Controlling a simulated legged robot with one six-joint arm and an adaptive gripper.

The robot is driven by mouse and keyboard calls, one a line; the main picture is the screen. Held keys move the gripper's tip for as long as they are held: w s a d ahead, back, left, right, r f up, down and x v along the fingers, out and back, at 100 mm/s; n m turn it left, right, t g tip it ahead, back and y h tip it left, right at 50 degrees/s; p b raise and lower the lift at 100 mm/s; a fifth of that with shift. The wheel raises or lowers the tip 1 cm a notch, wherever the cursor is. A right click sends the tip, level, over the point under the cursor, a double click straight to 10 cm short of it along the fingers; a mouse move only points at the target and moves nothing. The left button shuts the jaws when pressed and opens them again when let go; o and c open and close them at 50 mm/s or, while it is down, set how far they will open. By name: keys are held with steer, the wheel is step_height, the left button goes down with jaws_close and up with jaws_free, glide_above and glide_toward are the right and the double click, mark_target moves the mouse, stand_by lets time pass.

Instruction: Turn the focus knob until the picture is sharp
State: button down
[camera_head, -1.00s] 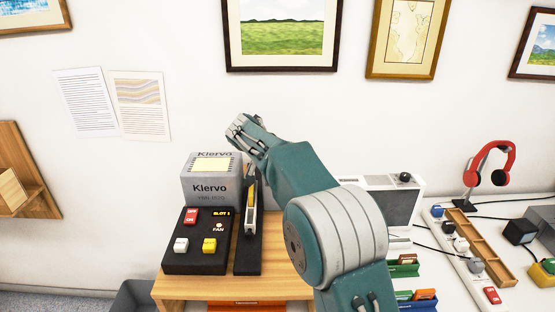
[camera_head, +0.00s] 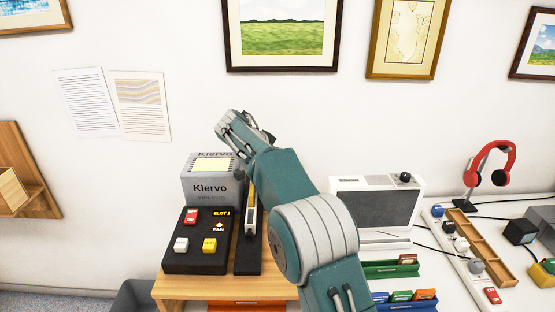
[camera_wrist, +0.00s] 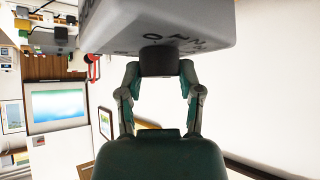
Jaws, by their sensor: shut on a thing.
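The grey Klervo projector (camera_head: 210,188) stands on a wooden stand at the left, behind a black control box. In the wrist view its grey body (camera_wrist: 165,25) fills the top, with a dark round focus knob (camera_wrist: 158,62) and printed marks beside it. My gripper (camera_wrist: 160,72) has one finger on each side of the knob and is shut on it. In the head view my gripper (camera_head: 236,126) is behind and above the projector, and the knob is hidden there. A blurred blue-green picture (camera_wrist: 58,106) shows in a dark frame in the wrist view.
The black control box (camera_head: 198,240) has red, white and yellow buttons and a lit SLOT 1 display. A slide tray (camera_head: 247,262) lies beside it. A white speaker-like unit (camera_head: 375,205), red headphones (camera_head: 497,170) and several small items crowd the white table at right.

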steer(key=shift+c, duration=1.3)
jaws_free()
steer(key=shift+a+f, duration=0.15)
steer(key=shift+a, duration=0.2)
steer(key=shift+s+r, duration=0.1)
steer(key=shift+r, duration=0.15)
steer(key=v, duration=1.1)
steer(key=shift+a, duration=0.2)
steer(key=shift+s+r, duration=0.1)
steer(key=shift+r, duration=0.1)
